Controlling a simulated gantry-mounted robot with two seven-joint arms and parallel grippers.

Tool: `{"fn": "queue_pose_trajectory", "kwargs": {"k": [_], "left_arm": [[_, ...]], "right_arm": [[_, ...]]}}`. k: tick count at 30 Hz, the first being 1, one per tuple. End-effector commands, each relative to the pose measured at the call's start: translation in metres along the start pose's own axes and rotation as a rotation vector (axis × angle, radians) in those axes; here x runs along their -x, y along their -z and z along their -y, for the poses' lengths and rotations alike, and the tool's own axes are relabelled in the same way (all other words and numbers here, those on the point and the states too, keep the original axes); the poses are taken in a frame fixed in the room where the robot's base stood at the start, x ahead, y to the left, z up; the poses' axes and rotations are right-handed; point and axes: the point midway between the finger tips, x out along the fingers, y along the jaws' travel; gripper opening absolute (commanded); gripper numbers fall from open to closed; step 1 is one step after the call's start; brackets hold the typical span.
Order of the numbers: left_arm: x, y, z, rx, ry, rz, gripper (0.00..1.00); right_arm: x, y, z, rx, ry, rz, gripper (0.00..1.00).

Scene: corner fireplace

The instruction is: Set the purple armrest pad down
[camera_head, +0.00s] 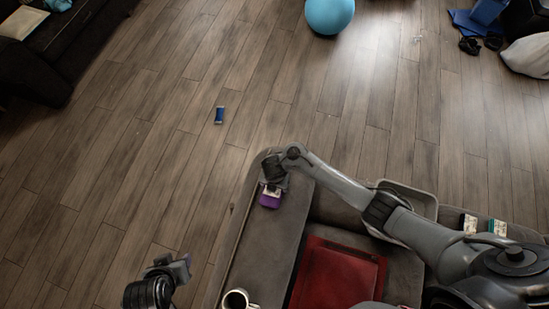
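The purple armrest pad (270,199) is at the far end of the sofa's left armrest (262,240). My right gripper (271,187) reaches in from the right and is directly over the pad, seemingly shut on its far edge. The fingertips are small and partly hidden by the wrist, and I cannot tell whether the pad touches the armrest. My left gripper (181,268) is over the floor at the lower left, apart from the sofa, with nothing visible in it. Its finger gap is unclear.
A mug (236,300) stands on the near part of the armrest. A red cushion (338,275) lies on the seat. Small boxes (470,224) sit at the right. A blue item (219,115) and a blue ball (329,14) are on the wooden floor. The middle of the armrest is clear.

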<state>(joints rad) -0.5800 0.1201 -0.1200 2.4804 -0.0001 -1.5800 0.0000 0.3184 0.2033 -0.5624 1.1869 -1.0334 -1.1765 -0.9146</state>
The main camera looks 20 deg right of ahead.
Motion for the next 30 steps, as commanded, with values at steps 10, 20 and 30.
{"fn": "queue_pose_trajectory", "kwargs": {"k": [10, 20, 30], "left_arm": [[-0.0053, -0.0023, 0.0013, -0.006, 0.005, 0.002, 0.43], [-0.0068, -0.0025, 0.0000, -0.001, 0.001, 0.001, 0.43], [-0.0021, -0.0004, -0.0017, 0.007, -0.005, 0.000, 0.43]], "right_arm": [[-0.0097, -0.0007, 0.0001, 0.000, 0.000, 0.001, 0.50], [-0.0125, -0.0005, 0.0002, 0.000, 0.000, 0.001, 1.00], [-0.0053, -0.0006, -0.0002, 0.000, -0.001, 0.001, 1.00]]}}
